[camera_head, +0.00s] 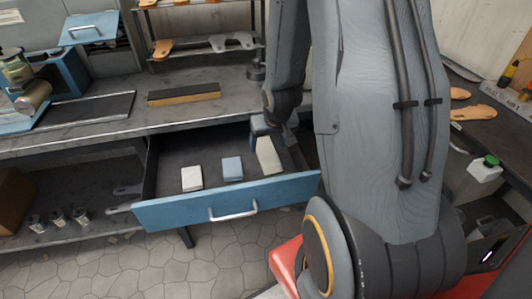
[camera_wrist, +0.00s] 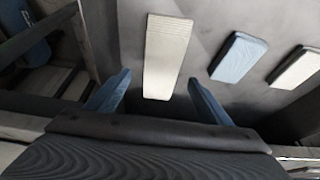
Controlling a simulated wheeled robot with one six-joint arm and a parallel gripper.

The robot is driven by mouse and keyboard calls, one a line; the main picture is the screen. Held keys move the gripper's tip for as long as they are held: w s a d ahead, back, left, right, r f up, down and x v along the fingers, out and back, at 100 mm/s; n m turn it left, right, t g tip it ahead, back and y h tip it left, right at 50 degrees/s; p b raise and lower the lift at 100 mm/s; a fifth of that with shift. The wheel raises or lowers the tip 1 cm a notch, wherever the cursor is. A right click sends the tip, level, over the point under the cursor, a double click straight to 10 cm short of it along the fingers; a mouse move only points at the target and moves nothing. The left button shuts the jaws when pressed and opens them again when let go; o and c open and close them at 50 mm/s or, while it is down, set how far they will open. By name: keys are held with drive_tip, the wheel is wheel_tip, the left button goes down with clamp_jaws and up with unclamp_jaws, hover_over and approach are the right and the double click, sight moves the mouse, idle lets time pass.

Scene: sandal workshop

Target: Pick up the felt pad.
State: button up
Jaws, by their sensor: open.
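Three pads lie in the open blue-fronted drawer (camera_head: 165,217): a long cream pad (camera_head: 268,156), a shorter blue pad (camera_head: 232,168) and a whitish pad (camera_head: 191,178). Which one is felt is hard to tell by look. In the wrist view the long cream pad (camera_wrist: 166,55) has its near end between my open, empty fingers (camera_wrist: 158,78). The blue pad (camera_wrist: 239,57) and the whitish pad (camera_wrist: 296,67) lie to the right. In the head view my gripper (camera_head: 264,128) is at the cream pad's far end, partly hidden by my arm.
The drawer hangs under a grey workbench (camera_head: 120,115), whose edge is close behind my gripper. A dark bar with a tan edge (camera_head: 184,94) lies on the bench. The drawer floor left of the pads is bare. Small jars (camera_head: 58,218) stand on the lower shelf.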

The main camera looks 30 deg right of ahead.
sight(266, 151)
drive_tip(key=shift+p+x, duration=0.4)
drive_tip(key=shift+x, duration=1.95)
drive_tip(key=shift+w+a, duration=0.1)
drive_tip(key=shift+a, duration=0.05)
drive_tip(key=c, duration=1.1)
drive_tip(key=shift+r, duration=0.15)
